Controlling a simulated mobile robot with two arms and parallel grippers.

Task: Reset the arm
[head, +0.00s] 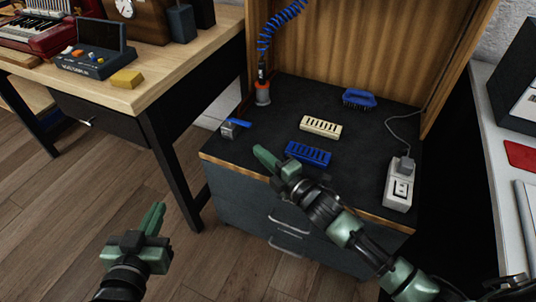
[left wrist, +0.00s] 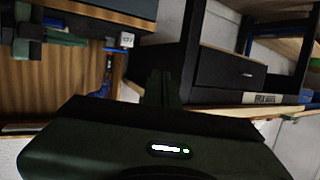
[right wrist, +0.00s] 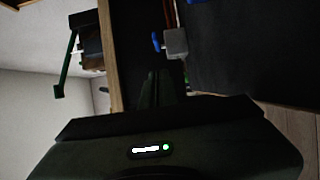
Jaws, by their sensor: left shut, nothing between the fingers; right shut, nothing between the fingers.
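My left gripper (head: 153,219) is shut and empty, over the wooden floor in front of the desk, pointing up and away. Its closed fingers (left wrist: 163,88) also show in the left wrist view. My right gripper (head: 266,158) is shut and empty, above the front edge of the dark-topped cabinet, beside the blue slotted block. Its closed fingers (right wrist: 155,90) also show in the right wrist view. The right arm reaches in from the lower right of the head view.
On the cabinet (head: 330,95) stand a cream slotted block (head: 320,127), a blue slotted block (head: 308,154), a blue brush (head: 359,98), a grey-and-blue tool (head: 234,128) and a power strip (head: 398,190). A wooden desk (head: 180,72) is at left, a white table (head: 503,170) at right.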

